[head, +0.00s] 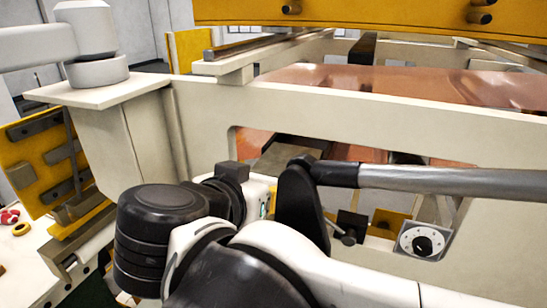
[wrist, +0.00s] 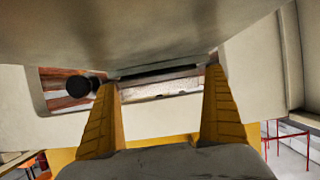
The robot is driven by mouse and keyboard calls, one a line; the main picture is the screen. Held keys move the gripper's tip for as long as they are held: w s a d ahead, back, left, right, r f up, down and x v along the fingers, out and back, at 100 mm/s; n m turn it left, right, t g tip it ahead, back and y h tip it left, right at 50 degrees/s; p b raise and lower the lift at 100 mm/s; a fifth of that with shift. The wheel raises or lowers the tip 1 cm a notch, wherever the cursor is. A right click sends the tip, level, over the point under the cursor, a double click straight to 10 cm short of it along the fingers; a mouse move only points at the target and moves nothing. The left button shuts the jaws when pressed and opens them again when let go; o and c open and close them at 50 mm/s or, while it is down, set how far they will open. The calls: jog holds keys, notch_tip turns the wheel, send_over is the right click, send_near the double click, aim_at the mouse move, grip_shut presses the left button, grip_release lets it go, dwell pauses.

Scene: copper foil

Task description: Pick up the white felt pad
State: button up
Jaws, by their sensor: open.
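I cannot clearly make out the white felt pad in either view. In the wrist view, a pale, speckled strip (wrist: 160,89) shows between the fingers, below a dark bar; I cannot tell whether it is the pad. My gripper (wrist: 162,78) has two yellow fingers spread wide apart, with nothing visibly held between them. The fingers point toward an opening in a cream machine wall. In the head view my arm hides the gripper.
A large pale surface (wrist: 140,25) fills the top of the wrist view, close to the fingertips. In the head view, a cream machine frame (head: 330,118) surrounds copper foil (head: 400,84). A grey bar (head: 440,181) and a dial (head: 423,241) are at the right.

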jog(key=c, duration=1.2)
jog(key=shift+r, duration=0.15)
